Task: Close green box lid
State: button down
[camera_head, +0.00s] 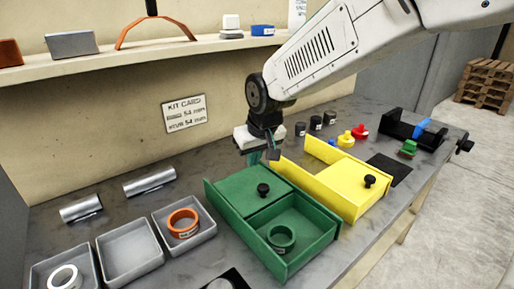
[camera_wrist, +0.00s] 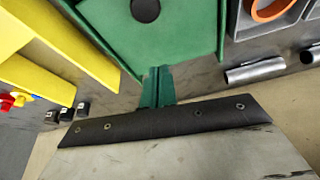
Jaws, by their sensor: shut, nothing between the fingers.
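The green box (camera_head: 295,262) stands on the bench, with its long side running from back left to front right. Its flat green lid (camera_head: 240,192) covers the back part and carries a black knob (camera_head: 263,190). The front part is uncovered and shows a green ring (camera_head: 281,238) inside. My gripper (camera_head: 262,158) is shut and empty, just behind the box's back end. In the wrist view its teal fingertips (camera_wrist: 158,72) are together near the green lid (camera_wrist: 185,25). I cannot tell whether they touch it.
A yellow box (camera_head: 345,190) with a black knob stands close on the right. Grey trays (camera_head: 130,252) are on the left, one holding an orange ring (camera_head: 183,222). Metal cylinders (camera_head: 149,181) lie behind them. Black cylinders and coloured pieces stand at the back right. A shelf (camera_head: 150,48) is above.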

aim_at(256, 188)
jog(key=x, duration=0.3)
jog(key=shift+f, duration=0.25)
jog(key=shift+s+d, duration=0.3)
jog(key=shift+s, duration=0.25)
jog(key=shift+s+d, duration=0.25)
jog(key=shift+s, duration=0.3)
jog(key=shift+s+d+f, duration=0.2)
jog(key=shift+s+d, duration=0.1)
jog(key=shift+s, duration=0.35)
jog(key=shift+s, duration=0.1)
